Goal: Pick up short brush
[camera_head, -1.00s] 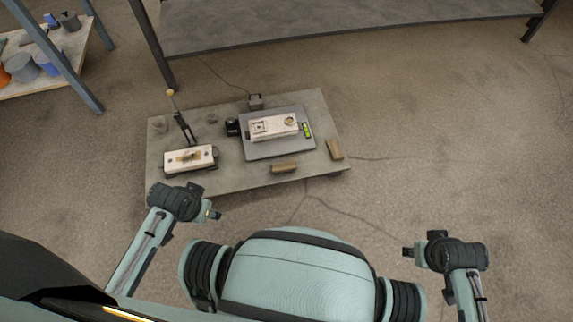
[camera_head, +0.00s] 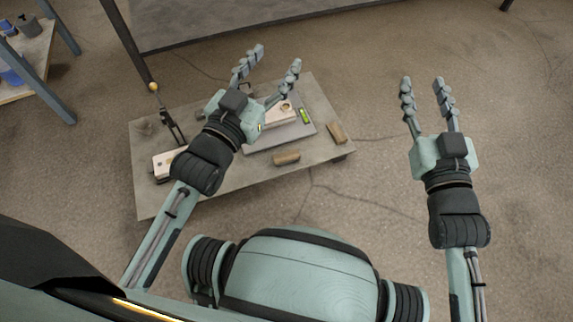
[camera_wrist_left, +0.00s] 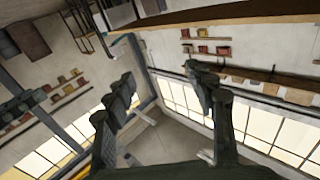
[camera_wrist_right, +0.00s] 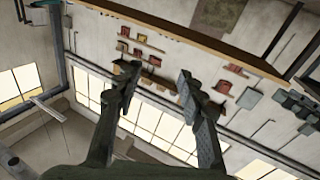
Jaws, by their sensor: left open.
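Two small brown blocks lie on the low table, one near the front edge (camera_head: 286,157) and one at the right edge (camera_head: 336,132). I cannot tell whether either is the short brush, and no brush shows clearly. My left gripper (camera_head: 277,60) is raised in front of the table in the head view, fingers spread and empty, hiding part of the tabletop. My right gripper (camera_head: 422,82) is raised over bare floor right of the table, fingers apart and empty. Both wrist views show only walls, windows and shelves beyond the fingers.
The low grey table (camera_head: 230,180) carries a dark plate (camera_head: 306,132) with a pale block (camera_head: 280,117) and a green level (camera_head: 305,116). A pale box (camera_head: 165,163) and a yellow-tipped upright rod (camera_head: 154,87) stand at left. A large workbench (camera_head: 220,25) stands behind.

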